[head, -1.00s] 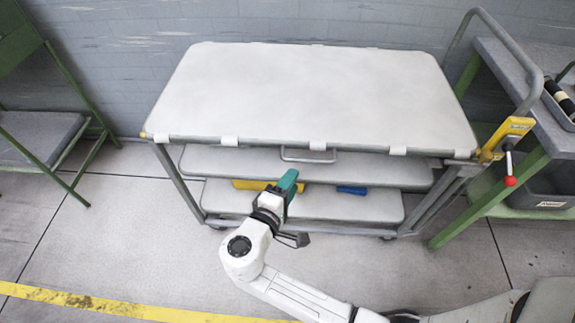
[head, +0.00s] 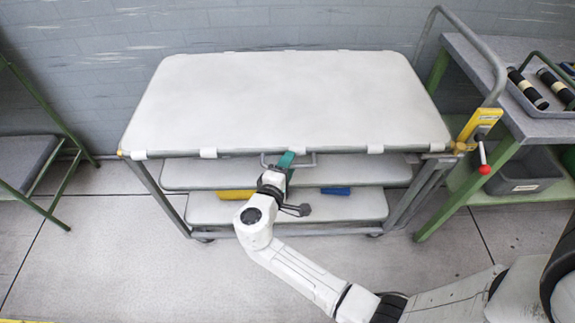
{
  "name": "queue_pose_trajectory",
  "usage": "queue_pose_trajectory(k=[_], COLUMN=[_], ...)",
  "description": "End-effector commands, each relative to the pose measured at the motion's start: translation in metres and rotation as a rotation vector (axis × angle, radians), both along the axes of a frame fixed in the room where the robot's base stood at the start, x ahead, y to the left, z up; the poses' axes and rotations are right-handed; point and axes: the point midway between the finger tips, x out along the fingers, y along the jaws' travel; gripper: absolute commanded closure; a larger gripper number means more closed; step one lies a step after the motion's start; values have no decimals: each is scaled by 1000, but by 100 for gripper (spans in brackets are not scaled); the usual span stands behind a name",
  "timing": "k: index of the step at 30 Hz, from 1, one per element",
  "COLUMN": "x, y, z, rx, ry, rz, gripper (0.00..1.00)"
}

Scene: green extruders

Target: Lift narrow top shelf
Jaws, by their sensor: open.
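The trolley's top shelf (head: 290,100) is a wide pale grey panel with white clips along its front edge. A metal loop handle (head: 304,163) hangs at the middle of that front edge. My gripper (head: 286,160), with teal fingers, is open at the handle's left part, just below the shelf edge. The fingers overlap the handle in the picture; I cannot tell whether they touch it or straddle it. The shelf lies flat on the trolley frame.
Two lower shelves sit below, with a yellow item (head: 236,194) and a blue item (head: 336,190). A red-knobbed lever (head: 485,168) is at the trolley's right. A bench with a tray (head: 540,95) stands right, a green rack (head: 35,150) left. The floor in front is clear.

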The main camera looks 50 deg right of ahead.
Motion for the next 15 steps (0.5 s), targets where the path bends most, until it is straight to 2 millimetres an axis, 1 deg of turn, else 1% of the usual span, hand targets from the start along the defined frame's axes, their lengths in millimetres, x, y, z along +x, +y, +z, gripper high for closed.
queue_pose_trajectory(k=[1, 2, 12, 13, 15], x=[0, 0, 0, 0, 0], y=[0, 0, 0, 0, 0], z=[0, 0, 0, 0, 0], rx=[0, 0, 0, 0, 1], ry=[0, 0, 0, 0, 0], rz=[0, 0, 0, 0, 0], gripper=[63, 66, 98, 100, 100])
